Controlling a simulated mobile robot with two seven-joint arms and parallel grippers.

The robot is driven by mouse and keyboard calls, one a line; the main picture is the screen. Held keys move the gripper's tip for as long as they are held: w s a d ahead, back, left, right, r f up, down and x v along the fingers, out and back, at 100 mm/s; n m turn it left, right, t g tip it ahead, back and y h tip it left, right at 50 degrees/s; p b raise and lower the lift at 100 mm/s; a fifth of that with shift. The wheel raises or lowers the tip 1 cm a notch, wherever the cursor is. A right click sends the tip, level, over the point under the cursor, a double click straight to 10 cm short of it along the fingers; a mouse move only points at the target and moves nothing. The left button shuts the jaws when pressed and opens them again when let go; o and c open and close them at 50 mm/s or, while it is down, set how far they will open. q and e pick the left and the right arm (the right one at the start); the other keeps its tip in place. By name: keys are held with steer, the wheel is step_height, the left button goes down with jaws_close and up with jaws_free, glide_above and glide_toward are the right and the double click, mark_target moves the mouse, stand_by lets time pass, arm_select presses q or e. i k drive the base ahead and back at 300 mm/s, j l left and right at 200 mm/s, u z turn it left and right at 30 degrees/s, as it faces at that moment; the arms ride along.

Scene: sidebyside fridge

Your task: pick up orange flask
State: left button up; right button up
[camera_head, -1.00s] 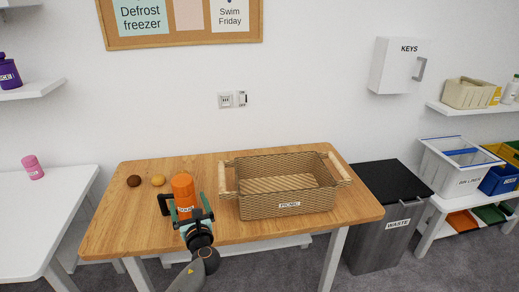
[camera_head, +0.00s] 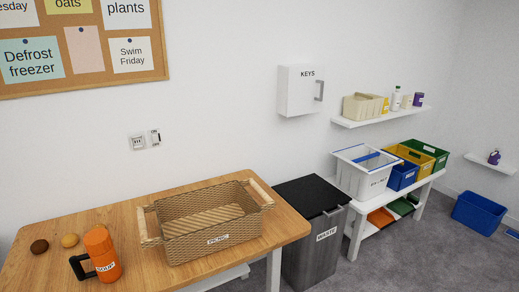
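The orange flask (camera_head: 102,254) stands at the front left of the wooden table, in the camera_head view. It is tilted in the picture, with a dark handle on its left side and a label reading SOUP. No gripper touches it in this view. Neither my left nor my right gripper is in view.
A wicker PICNIC basket (camera_head: 212,240) stands right of the flask on the wooden table (camera_head: 125,214). A WASTE bin (camera_head: 312,262) stands right of the table.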

mark_target(108, 267)
steer(key=u, duration=1.3)
